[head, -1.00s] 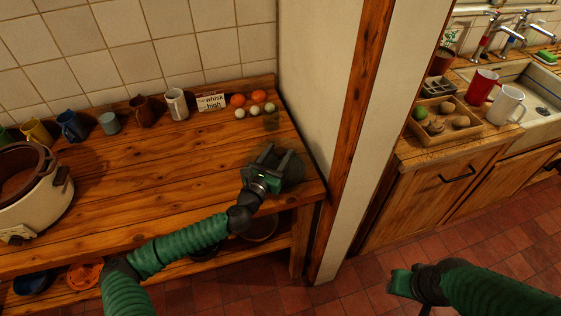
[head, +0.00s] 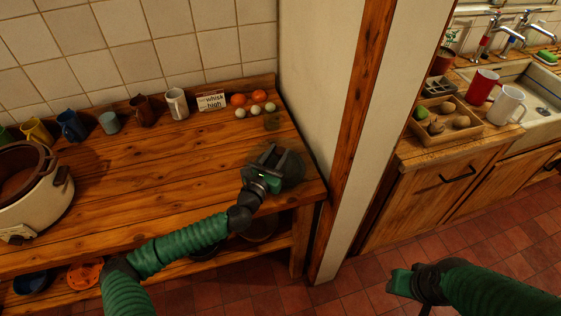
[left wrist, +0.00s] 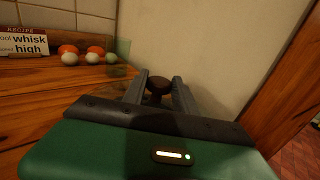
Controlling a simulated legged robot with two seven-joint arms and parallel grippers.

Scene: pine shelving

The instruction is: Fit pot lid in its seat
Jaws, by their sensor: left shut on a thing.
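The pot (head: 38,205) is a cream cooker with a brown rim, standing open at the left end of the wooden bench. The pot lid (head: 292,172) is dark and round, at the bench's right end, mostly hidden by my left gripper (head: 279,158). In the left wrist view, my left gripper (left wrist: 159,84) has its fingers on both sides of the lid's brown round knob (left wrist: 158,86) and is shut on it. The gripper is far to the right of the pot. My right gripper (head: 402,283) is over the floor at lower right, empty as far as I see; its jaws are unclear.
Several mugs (head: 72,125) line the back of the bench. A "whisk high" card (head: 211,100), oranges (head: 238,99), eggs (head: 240,113) and a small clear glass (head: 271,122) stand near the back right. A wall post (head: 350,120) borders the bench's right end. The bench middle is clear.

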